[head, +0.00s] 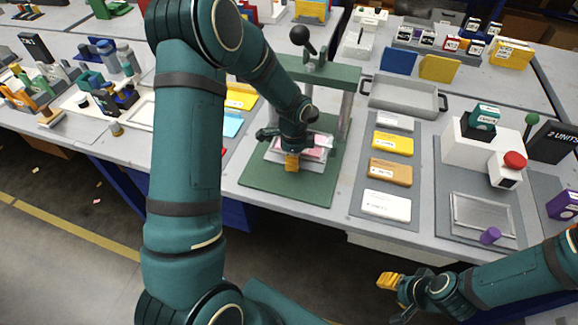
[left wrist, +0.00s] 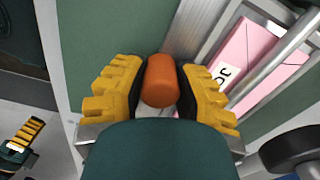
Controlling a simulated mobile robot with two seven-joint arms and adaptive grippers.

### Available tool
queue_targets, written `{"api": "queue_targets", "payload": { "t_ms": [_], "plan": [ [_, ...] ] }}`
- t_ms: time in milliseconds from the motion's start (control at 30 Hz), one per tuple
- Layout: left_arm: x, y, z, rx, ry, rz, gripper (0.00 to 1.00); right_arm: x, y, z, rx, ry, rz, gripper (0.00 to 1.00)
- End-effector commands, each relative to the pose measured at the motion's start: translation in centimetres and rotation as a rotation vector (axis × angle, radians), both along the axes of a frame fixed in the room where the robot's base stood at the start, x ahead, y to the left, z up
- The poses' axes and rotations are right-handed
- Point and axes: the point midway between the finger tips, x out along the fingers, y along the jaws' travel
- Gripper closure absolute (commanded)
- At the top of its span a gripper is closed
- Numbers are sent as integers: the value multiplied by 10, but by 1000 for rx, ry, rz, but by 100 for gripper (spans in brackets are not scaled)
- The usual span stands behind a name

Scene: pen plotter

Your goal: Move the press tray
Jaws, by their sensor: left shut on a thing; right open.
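The press tray (head: 272,156) is a pale metal tray low in the green press (head: 285,188), with a pink labelled block (head: 318,146) on it. My left gripper (head: 291,163) is at the tray's front and covers part of it. In the left wrist view, its yellow fingers are shut on the tray's orange handle (left wrist: 162,80). The pink block (left wrist: 268,60) and a metal edge of the tray (left wrist: 205,22) show beyond it. My right gripper (head: 392,283) is open and empty, off the table's front edge at the lower right.
The press has upright posts and a black-knobbed lever (head: 302,38) above. Right of it lie a grey mat with yellow, orange and white blocks (head: 386,205) and an empty grey tray (head: 403,97). A red button (head: 515,160) stands further right.

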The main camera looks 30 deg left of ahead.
Motion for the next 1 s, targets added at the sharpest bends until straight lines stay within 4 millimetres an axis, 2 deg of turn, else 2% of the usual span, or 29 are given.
{"api": "queue_targets", "payload": {
  "t_ms": [333,367,433,767,867,1000],
  "plan": [
    [0,0,-3,-2,6,0,100,-1,0,0,0,2,1,53],
    [0,0,-3,-1,6,0,62,-1,0,0,0,1,0,53],
    [1,0,-3,-1,6,0,38,-1,0,0,0,1,0,53],
    [1,0,-1,-1,4,0,36,0,0,0,0,1,0,53],
    [2,0,7,0,1,0,36,0,0,0,0,1,0,53],
    [2,0,28,-1,0,-1,36,0,0,0,0,1,0,53]
  ]
}}
